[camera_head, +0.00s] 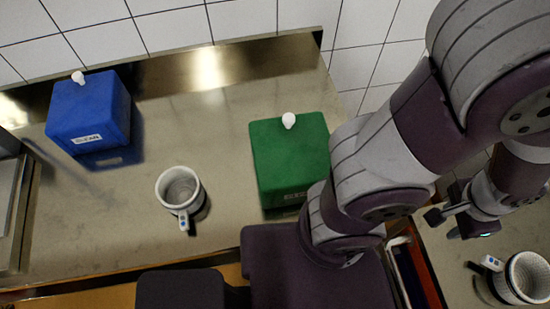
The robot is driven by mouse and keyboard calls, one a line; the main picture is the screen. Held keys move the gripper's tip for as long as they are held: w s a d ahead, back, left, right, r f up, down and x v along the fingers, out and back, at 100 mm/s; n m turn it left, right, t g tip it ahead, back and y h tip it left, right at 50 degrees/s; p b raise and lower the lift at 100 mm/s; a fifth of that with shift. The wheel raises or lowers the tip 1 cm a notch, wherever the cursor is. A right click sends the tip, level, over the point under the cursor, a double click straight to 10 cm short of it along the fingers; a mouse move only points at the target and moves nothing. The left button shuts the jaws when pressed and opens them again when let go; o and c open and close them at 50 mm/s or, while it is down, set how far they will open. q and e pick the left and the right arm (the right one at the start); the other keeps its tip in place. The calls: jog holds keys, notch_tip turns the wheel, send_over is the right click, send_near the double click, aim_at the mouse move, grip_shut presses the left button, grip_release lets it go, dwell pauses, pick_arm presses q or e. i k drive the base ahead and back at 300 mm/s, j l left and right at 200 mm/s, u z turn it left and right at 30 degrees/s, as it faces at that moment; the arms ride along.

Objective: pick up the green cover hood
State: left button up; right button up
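The green cover hood (290,158) stands on the steel counter, a box shape with a white knob on top and a label low on its front. My arm's links cover part of its right edge. My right gripper is not in view.
A blue cover hood (90,114) with a white knob stands at the left of the steel counter (225,235). A white mould (180,188) with a tag stands between the hoods. Another tagged white mould (525,278) is at bottom right. A tiled wall (170,30) is behind.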

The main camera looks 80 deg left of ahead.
aim_at(290, 154)
jog(key=k+j+u, duration=0.1)
jog(key=u, duration=2.65)
jog(key=z, duration=2.65)
jog(key=u, duration=0.45)
jog(key=k+j+u, duration=0.1)
jog(key=u, duration=0.3)
jog(key=j+u, duration=0.1)
jog(key=u, duration=0.35)
jog(key=j+u, duration=0.1)
jog(key=u, duration=0.35)
jog(key=k+j+u, duration=0.1)
jog(key=u, duration=0.3)
